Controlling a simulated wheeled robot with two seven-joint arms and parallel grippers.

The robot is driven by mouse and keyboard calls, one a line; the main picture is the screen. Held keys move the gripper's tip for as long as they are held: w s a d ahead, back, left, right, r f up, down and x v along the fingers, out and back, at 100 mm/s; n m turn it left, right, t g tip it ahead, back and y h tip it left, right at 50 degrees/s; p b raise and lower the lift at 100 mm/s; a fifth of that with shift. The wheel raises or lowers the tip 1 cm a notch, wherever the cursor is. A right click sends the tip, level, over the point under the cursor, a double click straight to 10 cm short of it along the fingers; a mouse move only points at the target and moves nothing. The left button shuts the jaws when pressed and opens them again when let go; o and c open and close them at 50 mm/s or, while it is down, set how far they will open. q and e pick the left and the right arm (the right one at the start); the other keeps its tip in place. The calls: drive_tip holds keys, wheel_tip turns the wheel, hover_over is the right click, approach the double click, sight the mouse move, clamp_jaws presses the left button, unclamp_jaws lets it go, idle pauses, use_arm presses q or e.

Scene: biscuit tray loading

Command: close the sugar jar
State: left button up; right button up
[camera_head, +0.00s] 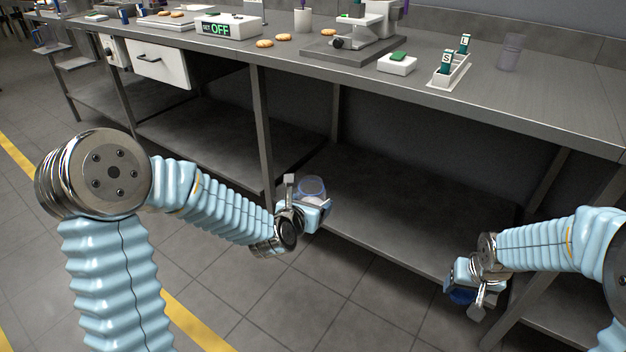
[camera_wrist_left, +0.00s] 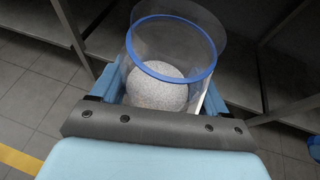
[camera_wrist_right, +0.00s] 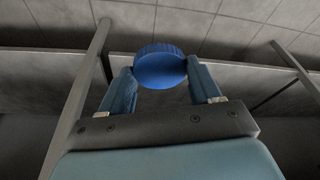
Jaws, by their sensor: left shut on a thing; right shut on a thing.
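The sugar jar (camera_wrist_left: 180,45) is clear with a blue rim and whitish grains inside, and its top is open. My left gripper (camera_head: 312,205) is shut on the jar, which also shows in the head view (camera_head: 311,186), in front of the workbench. The blue lid (camera_wrist_right: 160,66) is held between the two fingers of my right gripper (camera_wrist_right: 160,75). In the head view my right gripper (camera_head: 468,285) is low at the right, with a bit of the lid (camera_head: 461,296) showing below it. Jar and lid are well apart.
A grey workbench (camera_head: 560,95) runs across the back with a lower shelf (camera_head: 400,210). On it are a sign reading OFF (camera_head: 227,27), biscuits (camera_head: 283,37), a machine (camera_head: 345,42), a white box (camera_head: 397,64) and a holder (camera_head: 448,75). Open floor lies in front.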

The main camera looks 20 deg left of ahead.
use_arm(q)
drive_tip(key=s+d+f+m+g+h, duration=0.1)
drive_tip(key=s+d+f+m+h, duration=0.2)
drive_tip(key=d+f, duration=0.3)
drive_tip(key=s+d+f+m+g+h, duration=0.2)
drive_tip(key=s+d+f+m+h, duration=0.1)
drive_tip(key=d+f, duration=0.3)
drive_tip(key=shift+s+d+m+h, duration=0.4)
drive_tip(key=shift+s+d+h, duration=0.05)
drive_tip(key=shift+d+h, duration=0.2)
use_arm(e)
drive_tip(key=w+a+r+n, duration=0.1)
drive_tip(key=a+r, duration=0.5)
drive_tip(key=a, duration=0.6)
drive_tip(key=a+r+n+y, duration=0.1)
drive_tip(key=a+r+n, duration=0.3)
drive_tip(key=a, duration=0.8)
wheel_tip(320, 180, up, 2)
drive_tip(key=shift+w+a+r+n+g, duration=0.1)
drive_tip(key=shift+w+a+n+g, duration=0.15)
drive_tip(key=shift+w+n+g, duration=0.1)
drive_tip(key=shift+s+x, duration=0.2)
drive_tip(key=shift+x, duration=0.8)
drive_tip(key=shift+s+x, duration=0.25)
drive_tip(key=shift+x, duration=0.8)
drive_tip(key=shift+d, duration=0.25)
drive_tip(key=shift+s+x, duration=0.2)
drive_tip(key=shift+x, duration=0.75)
